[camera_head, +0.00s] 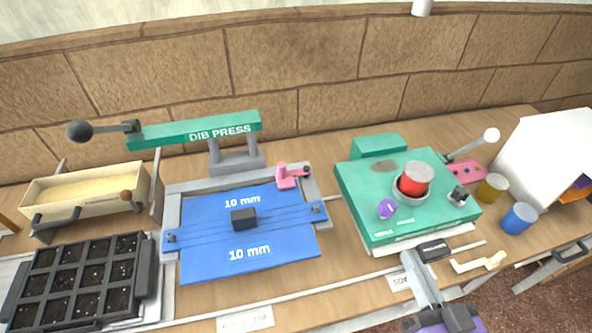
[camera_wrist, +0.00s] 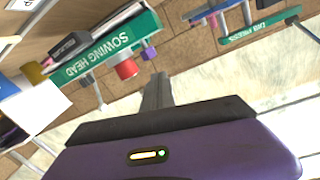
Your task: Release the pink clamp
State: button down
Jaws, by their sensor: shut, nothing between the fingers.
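The pink clamp (camera_head: 287,177) sits on the back right part of the grey frame (camera_head: 178,190) around a blue sheet (camera_head: 205,262) marked 10 mm. It has an upright pink part and a dark knob at its right. My gripper (camera_head: 408,257) is at the lower right in the head view, in front of the green sowing head and well apart from the clamp. In the wrist view my gripper (camera_wrist: 158,80) shows its fingers together and empty.
The green dib press bar (camera_head: 195,131) stands behind the clamp. The sowing head (camera_head: 360,215) with a red cylinder (camera_head: 415,180) and purple knob (camera_head: 387,209) is to the right. A dark cell tray (camera_head: 80,283) and tan trough (camera_head: 85,192) are at the left.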

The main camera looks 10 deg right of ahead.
jog(key=w+r+m, duration=0.1)
jog(key=w, duration=0.2)
jog(key=w+d+r+m+p, duration=0.1)
jog(key=w, duration=0.2)
jog(key=w+m+y, duration=0.1)
jog(key=w, duration=0.2)
jog(key=shift+w+d+r+m+g+p, duration=0.25)
jog(key=shift+d+r+m+g+p, duration=0.05)
jog(key=shift+r+m+p, duration=0.1)
jog(key=w+a+r+m+g+y+p, duration=0.1)
jog(key=w+a+r+m+g+y, duration=0.15)
jog(key=w+a+y, duration=0.35)
jog(key=s+a+f+g+y, duration=0.1)
jog(key=s+a+f+m+g+y, duration=0.1)
jog(key=shift+a+f+m+g, duration=0.25)
jog(key=shift+a+f, duration=0.1)
jog(key=shift+w, duration=0.2)
jog(key=p, duration=0.2)
send_near(285, 173)
jog(key=x, duration=0.5)
jog(key=shift+s+f, duration=0.1)
jog(key=shift+p+x, duration=0.3)
jog(key=shift+x, duration=0.45)
